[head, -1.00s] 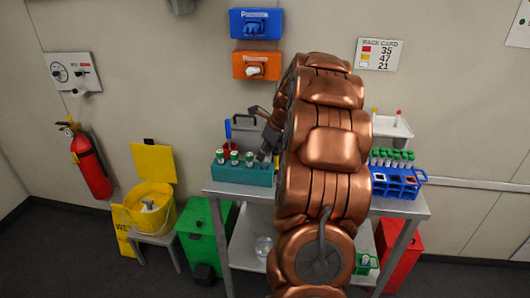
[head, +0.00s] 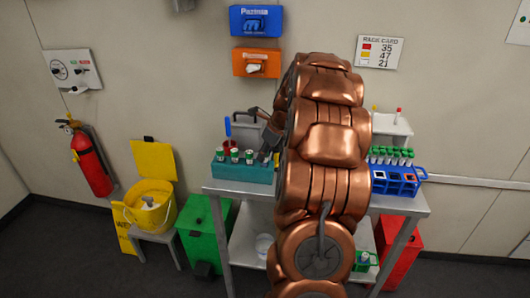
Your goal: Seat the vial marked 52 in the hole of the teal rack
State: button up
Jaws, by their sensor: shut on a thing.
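The teal rack (head: 243,175) stands at the left end of the metal table. Several capped vials (head: 234,155) stand in its left and middle part; I cannot read their marks. My gripper (head: 267,154) is over the right end of the rack, partly hidden by my copper arm. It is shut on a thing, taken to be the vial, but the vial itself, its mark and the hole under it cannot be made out. I cannot tell whether the vial is in the hole or above it.
A blue rack (head: 398,187) with several green-capped tubes stands at the table's right end. A white tray (head: 392,128) is at the back right. My arm hides the table's middle.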

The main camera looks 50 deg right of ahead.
jog(key=shift+f, duration=0.65)
dwell(0.8)
jog(key=o, duration=0.9)
jog(key=shift+o, duration=0.2)
jog(key=v, duration=1.2)
jog(key=shift+s, duration=0.1)
